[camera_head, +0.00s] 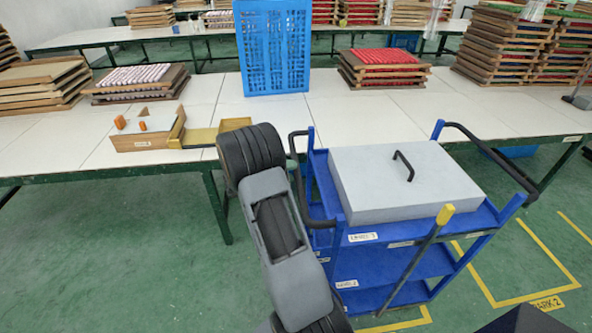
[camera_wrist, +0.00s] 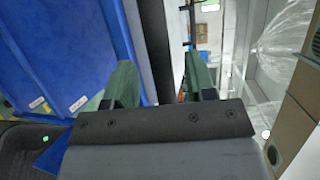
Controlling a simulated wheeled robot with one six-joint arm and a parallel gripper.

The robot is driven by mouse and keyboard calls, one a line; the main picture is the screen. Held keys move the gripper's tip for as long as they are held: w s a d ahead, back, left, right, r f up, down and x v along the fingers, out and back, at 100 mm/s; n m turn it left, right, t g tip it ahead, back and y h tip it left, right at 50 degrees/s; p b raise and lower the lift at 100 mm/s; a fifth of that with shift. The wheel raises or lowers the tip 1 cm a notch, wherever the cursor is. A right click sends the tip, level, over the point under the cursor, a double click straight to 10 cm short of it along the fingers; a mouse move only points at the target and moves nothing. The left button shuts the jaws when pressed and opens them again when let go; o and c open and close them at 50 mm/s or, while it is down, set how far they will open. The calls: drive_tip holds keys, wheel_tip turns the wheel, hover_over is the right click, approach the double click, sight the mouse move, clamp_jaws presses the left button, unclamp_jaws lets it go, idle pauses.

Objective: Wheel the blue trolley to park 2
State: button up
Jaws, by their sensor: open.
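The blue trolley (camera_head: 385,266) stands in front of the long table, with a grey lidded box (camera_head: 400,182) on its top shelf. It has a black handle at its left end (camera_head: 292,155) and another at its right end. In the wrist view my gripper (camera_wrist: 160,78) is open, its green fingers on either side of a dark bar that looks like the left handle; contact is unclear. The trolley's blue side (camera_wrist: 70,50) fills the left there. The gripper is hidden in the head view. The PARK 2 label (camera_head: 547,303) lies on the floor by yellow lines at the right.
The long white table (camera_head: 210,95) runs behind the trolley, carrying stacked trays (camera_head: 385,68), a blue crate (camera_head: 273,48) and a small wooden box (camera_head: 147,132). Green floor is open at the right.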

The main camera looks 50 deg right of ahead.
drive_tip(key=shift+x, duration=1.5)
clamp_jaws()
